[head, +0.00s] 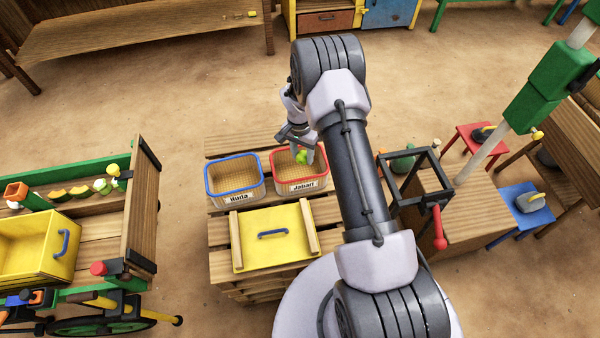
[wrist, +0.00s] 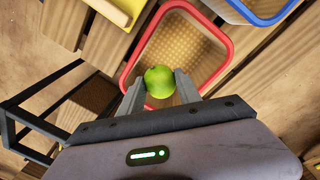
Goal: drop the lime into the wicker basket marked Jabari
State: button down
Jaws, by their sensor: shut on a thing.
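The lime (wrist: 160,81) is a small green ball held between the two fingers of my gripper (wrist: 160,88) in the wrist view. In the head view the lime (head: 302,157) and my gripper (head: 303,153) show over the red-rimmed wicker basket (head: 300,188), whose label reads Jabari. In the wrist view the red-rimmed basket (wrist: 228,50) lies beneath the lime and looks empty where I can see in. The lime's exact height above the basket is hard to tell. My arm hides part of the area to the right.
A blue-rimmed basket (head: 235,192) marked Buda stands left of the red one. Both stand on a slatted wooden crate (head: 220,264), behind a yellow panel (head: 273,255) with a blue handle. A black frame (head: 412,162) with a red knob stands at right. A cart (head: 95,240) is at left.

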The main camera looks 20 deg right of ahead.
notch_tip(320, 180, down, 4)
jog(key=shift+r+b, duration=0.1)
jog(key=shift+b, duration=0.65)
jog(key=c, duration=0.7)
grip_release()
jog(key=shift+r, duration=0.1)
jog(key=shift+c, duration=0.2)
jog(key=shift+r, duration=0.1)
notch_tip(320, 180, up, 17)
jog(key=p, duration=0.5)
jog(key=shift+w+a+p, duration=0.35)
jog(key=shift+w+p, duration=0.05)
jog(key=shift+w, duration=0.05)
